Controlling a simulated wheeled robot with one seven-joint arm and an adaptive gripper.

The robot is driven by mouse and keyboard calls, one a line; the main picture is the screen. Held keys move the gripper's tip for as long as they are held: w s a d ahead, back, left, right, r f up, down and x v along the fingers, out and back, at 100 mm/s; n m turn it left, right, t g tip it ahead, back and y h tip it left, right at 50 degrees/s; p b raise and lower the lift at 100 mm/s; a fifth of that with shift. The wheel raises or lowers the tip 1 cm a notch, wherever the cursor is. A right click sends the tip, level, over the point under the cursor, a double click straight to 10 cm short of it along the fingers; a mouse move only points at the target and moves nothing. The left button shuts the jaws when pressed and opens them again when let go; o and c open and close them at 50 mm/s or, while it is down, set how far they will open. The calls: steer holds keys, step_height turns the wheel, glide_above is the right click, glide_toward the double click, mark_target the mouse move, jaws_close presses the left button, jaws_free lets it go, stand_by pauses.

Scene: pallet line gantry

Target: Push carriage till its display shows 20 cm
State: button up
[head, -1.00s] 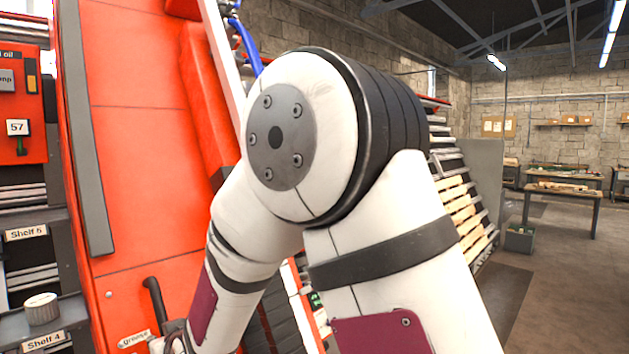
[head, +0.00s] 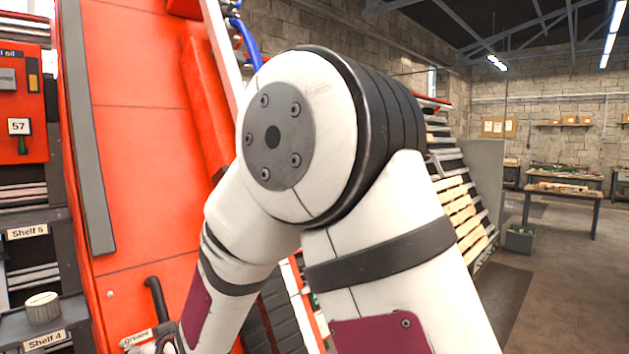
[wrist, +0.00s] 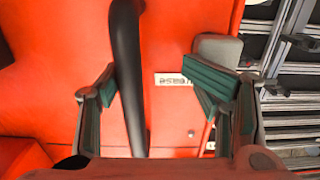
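A large orange-red panel (head: 140,180), which may be the carriage, stands tilted at the left in the head view. It also fills much of the wrist view (wrist: 60,60). A black curved bar handle (head: 155,300) is on its lower part. In the wrist view the handle (wrist: 128,75) runs between the fingers of my gripper (wrist: 150,84). In the head view the gripper is mostly hidden at the bottom edge. I cannot make out a display in centimetres.
A red box with a plate reading 57 (head: 19,126) and shelves labelled Shelf 5 (head: 28,232) and Shelf 4 (head: 45,339) stand at the left. A grease label (wrist: 173,79) is beside the handle. Stacked slats (head: 462,215) are right of my arm.

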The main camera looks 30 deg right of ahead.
steer(key=shift+s+a+f, duration=0.1)
steer(key=shift+s+a, duration=0.3)
steer(key=p+v, duration=0.5)
steer(key=v, duration=0.4)
steer(key=shift+s+d+r, duration=0.15)
steer(key=shift+d+r, duration=0.2)
steer(key=shift+d, duration=0.1)
stand_by(0.7)
